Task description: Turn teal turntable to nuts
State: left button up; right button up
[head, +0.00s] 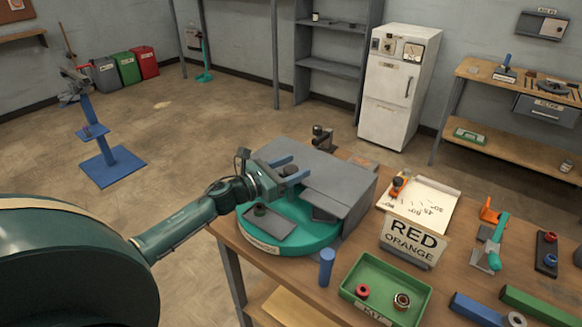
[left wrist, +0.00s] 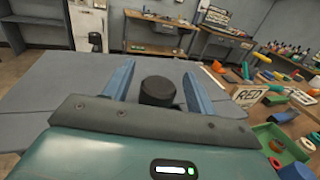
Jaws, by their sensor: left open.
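The teal turntable (head: 305,243) sits on the wooden bench, with a small label on its rim too small to read. A grey housing (head: 335,185) covers its far part. A dark grey flat piece (head: 268,223) lies on the exposed near part. My left gripper (head: 290,168) is over the housing's left side, with its blue fingers apart. In the left wrist view, a dark round knob (left wrist: 157,92) stands between the open fingers, and I see gaps on both sides. My right gripper is in neither view. I see no nuts that I can make out on the turntable.
A blue cylinder (head: 326,268) stands near the bench edge. A green tray (head: 420,296) holds a red ring and a metallic ring. A RED ORANGE sign (head: 412,240) stands right of the housing. Tools and blocks fill the bench's right side. The floor on the left is mostly clear.

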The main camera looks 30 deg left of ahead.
pick_arm(q)
grip_shut()
dwell(0.6)
